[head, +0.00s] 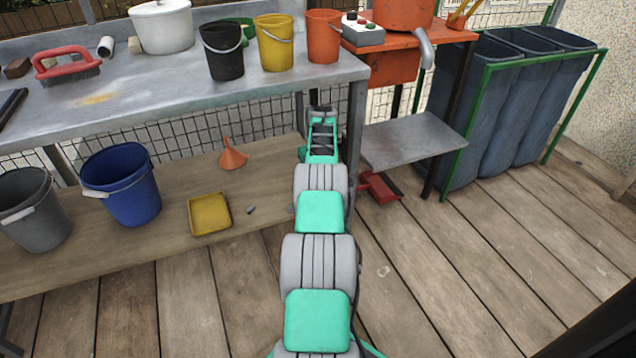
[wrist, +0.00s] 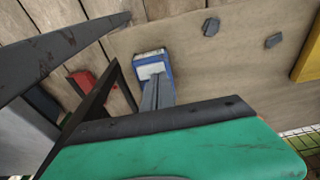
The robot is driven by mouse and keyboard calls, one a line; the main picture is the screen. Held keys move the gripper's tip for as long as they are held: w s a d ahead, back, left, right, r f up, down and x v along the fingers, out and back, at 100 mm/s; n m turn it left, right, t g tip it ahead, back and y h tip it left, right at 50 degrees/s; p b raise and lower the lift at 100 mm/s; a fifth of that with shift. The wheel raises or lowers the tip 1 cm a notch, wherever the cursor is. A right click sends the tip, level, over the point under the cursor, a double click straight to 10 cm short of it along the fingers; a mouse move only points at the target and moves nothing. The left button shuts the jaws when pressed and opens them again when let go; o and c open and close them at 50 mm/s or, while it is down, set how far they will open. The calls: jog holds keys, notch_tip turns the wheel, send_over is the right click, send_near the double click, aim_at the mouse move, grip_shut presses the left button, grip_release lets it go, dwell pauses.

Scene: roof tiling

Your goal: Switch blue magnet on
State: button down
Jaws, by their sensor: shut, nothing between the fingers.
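A small blue box with a white top (wrist: 151,62), which looks like the blue magnet, rests on the wooden lower shelf in the wrist view. I cannot make out a switch on it, or its state. In the head view it does not show; my arm probably hides it. My gripper (wrist: 155,82) has its grey fingers closed together and empty. The fingertips overlap the box's near edge in the wrist view, and I cannot tell whether they touch it. In the head view my gripper (head: 321,113) is near the workbench's right end.
The steel workbench (head: 180,105) stands over the wooden shelf (head: 70,255). On the shelf are a blue bucket (head: 125,185), an orange funnel (head: 232,156) and a yellow tray (head: 209,214). A red dustpan (head: 379,188) lies right of the arm. Small grey pieces (wrist: 211,27) lie beyond the box.

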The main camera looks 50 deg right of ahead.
jog(key=shift+f+b, duration=0.4)
jog(key=shift+f, duration=0.5)
dwell(0.3)
jog(key=shift+r, duration=0.15)
jog(key=shift+r+p, duration=2.4)
jog(key=shift+r, duration=0.95)
